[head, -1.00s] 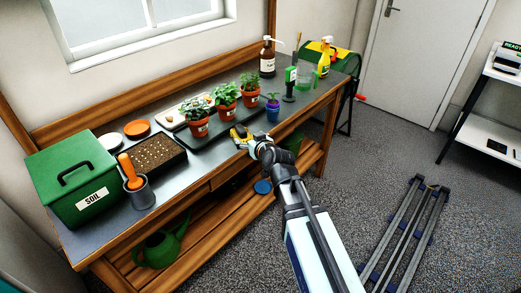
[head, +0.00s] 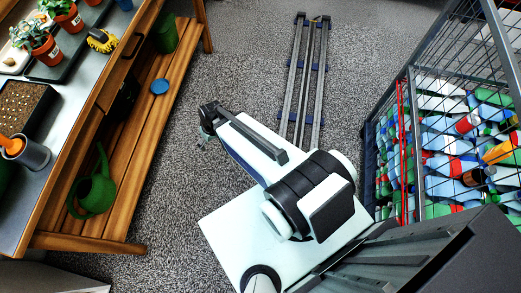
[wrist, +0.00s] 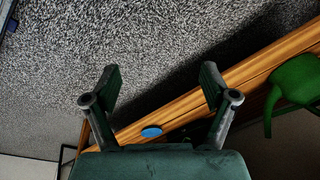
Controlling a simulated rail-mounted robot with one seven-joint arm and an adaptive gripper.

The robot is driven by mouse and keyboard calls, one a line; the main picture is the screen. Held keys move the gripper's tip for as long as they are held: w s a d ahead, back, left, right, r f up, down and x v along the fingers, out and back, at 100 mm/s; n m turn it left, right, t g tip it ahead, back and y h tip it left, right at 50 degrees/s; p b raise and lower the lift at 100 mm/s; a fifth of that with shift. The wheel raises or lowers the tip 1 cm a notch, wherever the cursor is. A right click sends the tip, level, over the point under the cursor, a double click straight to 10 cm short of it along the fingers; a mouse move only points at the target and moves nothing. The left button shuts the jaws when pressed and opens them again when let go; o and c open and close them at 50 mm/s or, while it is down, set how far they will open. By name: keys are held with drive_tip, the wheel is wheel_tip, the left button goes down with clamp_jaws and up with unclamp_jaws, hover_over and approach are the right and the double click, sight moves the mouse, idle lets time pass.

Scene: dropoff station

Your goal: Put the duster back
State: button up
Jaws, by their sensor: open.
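The duster (head: 102,40), yellow with a dark top, lies near the front edge of the workbench (head: 60,125), beside the tray of potted plants, in the head view. My gripper (head: 204,138) is out over the carpet to the right of the bench, well apart from the duster. In the wrist view my gripper (wrist: 160,85) has its two fingers spread wide with nothing between them. The duster is not in the wrist view.
A green watering can (head: 95,188) and a blue disc (head: 160,87) are on the bench's lower shelf (head: 130,170). Dark rails (head: 305,80) lie on the carpet. A wire cage of bottles (head: 410,130) stands at right.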

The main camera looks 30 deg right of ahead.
drive_tip(key=s+d+f+g, duration=0.2)
drive_tip(key=s, duration=0.7)
drive_tip(key=s+d+f+m+g+h, duration=0.1)
drive_tip(key=s+d+f+g, duration=0.1)
drive_tip(key=s, duration=0.6)
drive_tip(key=s+d+f+m+g, duration=0.1)
drive_tip(key=s+d+f+g, duration=0.1)
drive_tip(key=s, duration=0.7)
wheel_tip(320, 180, down, 2)
drive_tip(key=shift+s+d+f+g+h, duration=0.2)
drive_tip(key=shift+s+d+g+h, duration=0.2)
drive_tip(key=shift+g, duration=0.5)
drive_tip(key=shift+r+p, duration=0.8)
